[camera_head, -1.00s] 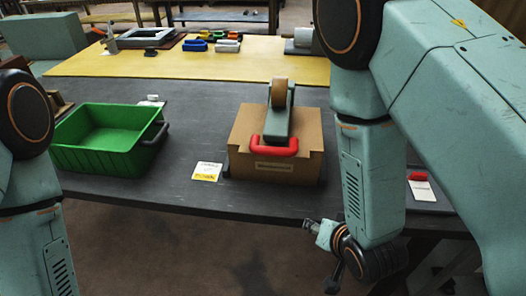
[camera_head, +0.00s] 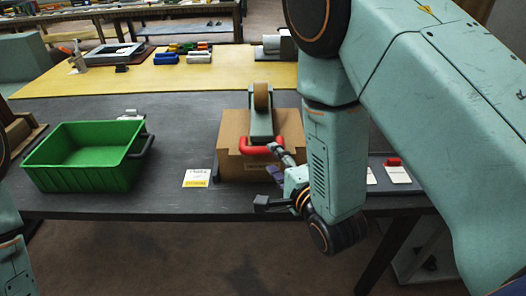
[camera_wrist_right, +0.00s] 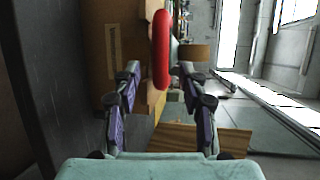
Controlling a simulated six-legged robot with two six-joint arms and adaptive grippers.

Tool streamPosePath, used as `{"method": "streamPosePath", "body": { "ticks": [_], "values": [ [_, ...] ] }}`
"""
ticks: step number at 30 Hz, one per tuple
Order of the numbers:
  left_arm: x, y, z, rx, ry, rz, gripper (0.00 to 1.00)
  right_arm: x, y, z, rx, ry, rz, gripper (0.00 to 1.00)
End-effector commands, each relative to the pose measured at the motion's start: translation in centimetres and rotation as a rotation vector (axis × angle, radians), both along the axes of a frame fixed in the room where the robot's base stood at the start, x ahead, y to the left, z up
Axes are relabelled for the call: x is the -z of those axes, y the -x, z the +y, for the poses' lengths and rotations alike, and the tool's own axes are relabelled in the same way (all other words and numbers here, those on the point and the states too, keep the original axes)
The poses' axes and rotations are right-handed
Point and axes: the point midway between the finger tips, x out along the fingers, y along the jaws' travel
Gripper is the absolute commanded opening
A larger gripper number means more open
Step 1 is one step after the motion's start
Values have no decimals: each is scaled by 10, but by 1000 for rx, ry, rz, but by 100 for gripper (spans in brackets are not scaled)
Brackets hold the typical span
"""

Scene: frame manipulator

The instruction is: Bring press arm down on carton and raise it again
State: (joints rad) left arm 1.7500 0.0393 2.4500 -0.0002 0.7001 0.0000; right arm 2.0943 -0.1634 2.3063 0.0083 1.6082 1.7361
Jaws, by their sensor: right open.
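The brown carton (camera_head: 235,165) sits near the table's front edge. The grey-green press arm (camera_head: 261,125) is over it, with a tan roller (camera_head: 261,95) at its back and a red handle (camera_head: 262,146) at its front. I cannot tell if the arm touches the carton. My right gripper (camera_head: 270,179) is open in front of the carton, beside the handle. In the right wrist view the red handle (camera_wrist_right: 161,50) lies ahead, between the lines of the open fingers (camera_wrist_right: 160,82); the carton (camera_wrist_right: 103,50) is left of it. My left gripper is out of view.
A green bin (camera_head: 75,180) stands left on the dark table (camera_head: 180,125). A yellow-and-white card (camera_head: 197,178) lies left of the carton. White cards with a red item (camera_head: 393,162) lie to the right, behind my right arm. A yellow mat (camera_head: 200,78) with tools covers the back.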

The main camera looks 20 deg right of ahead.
Motion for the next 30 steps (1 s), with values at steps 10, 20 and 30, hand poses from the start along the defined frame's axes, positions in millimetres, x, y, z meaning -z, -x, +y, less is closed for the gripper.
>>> {"method": "streamPosePath", "body": {
  "ticks": [10,20,30],
  "values": [
    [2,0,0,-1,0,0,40,9,-48,9,-2,4,-1,43],
    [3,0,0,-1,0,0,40,11,-58,13,-2,5,1,43],
    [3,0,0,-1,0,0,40,11,-57,12,-2,5,1,24]
  ]
}}
